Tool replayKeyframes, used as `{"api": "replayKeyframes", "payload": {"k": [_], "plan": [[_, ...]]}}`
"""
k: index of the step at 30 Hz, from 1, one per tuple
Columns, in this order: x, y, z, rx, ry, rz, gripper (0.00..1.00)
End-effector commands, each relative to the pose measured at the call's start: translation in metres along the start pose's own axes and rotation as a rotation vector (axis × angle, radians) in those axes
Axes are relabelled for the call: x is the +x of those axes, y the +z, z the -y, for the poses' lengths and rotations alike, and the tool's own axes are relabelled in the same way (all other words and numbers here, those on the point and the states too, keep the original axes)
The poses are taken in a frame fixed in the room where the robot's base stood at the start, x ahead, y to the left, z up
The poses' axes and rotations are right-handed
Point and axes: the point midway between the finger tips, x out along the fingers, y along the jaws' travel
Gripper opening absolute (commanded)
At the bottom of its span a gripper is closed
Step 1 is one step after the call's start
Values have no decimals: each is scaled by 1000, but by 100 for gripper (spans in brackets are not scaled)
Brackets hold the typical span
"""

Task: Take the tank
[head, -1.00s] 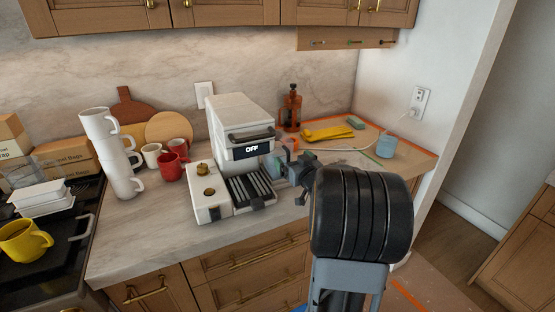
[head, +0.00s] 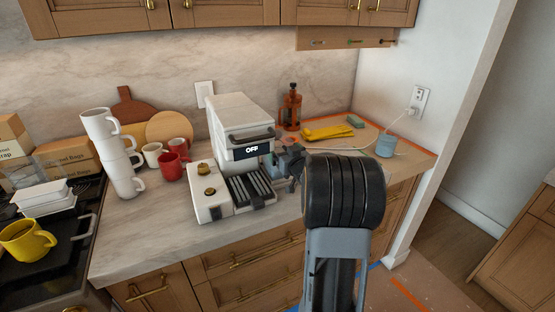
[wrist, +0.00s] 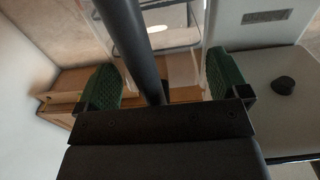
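The white machine (head: 238,128) with an "OFF" display stands on the counter. A clear, see-through container, which looks like the tank (wrist: 185,38), shows at the top of the wrist view, beside the machine's white body (wrist: 255,22). In the head view I cannot make the tank out; my gripper and arm cover that side. My gripper (head: 287,160) is close by the machine's right side. In the wrist view my gripper (wrist: 163,82) has its two green-padded fingers wide apart, with nothing held between them. A dark rod crosses the gap; I cannot tell what it belongs to.
A brown bottle (head: 291,107), yellow item (head: 327,132) and blue cup (head: 386,146) stand to the right of the machine. Stacked white mugs (head: 122,155), red mug (head: 172,166) and cutting boards (head: 169,129) are to the left. The counter's front left is clear.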

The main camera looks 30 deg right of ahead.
Motion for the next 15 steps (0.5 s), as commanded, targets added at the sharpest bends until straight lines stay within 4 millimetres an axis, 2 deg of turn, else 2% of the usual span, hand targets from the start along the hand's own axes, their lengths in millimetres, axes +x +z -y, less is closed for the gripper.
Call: {"api": "replayKeyframes", "payload": {"k": [2, 15], "plan": [[0, 0, 0, 0, 0, 0, 86], [0, 0, 0, -1, 0, 0, 44]]}}
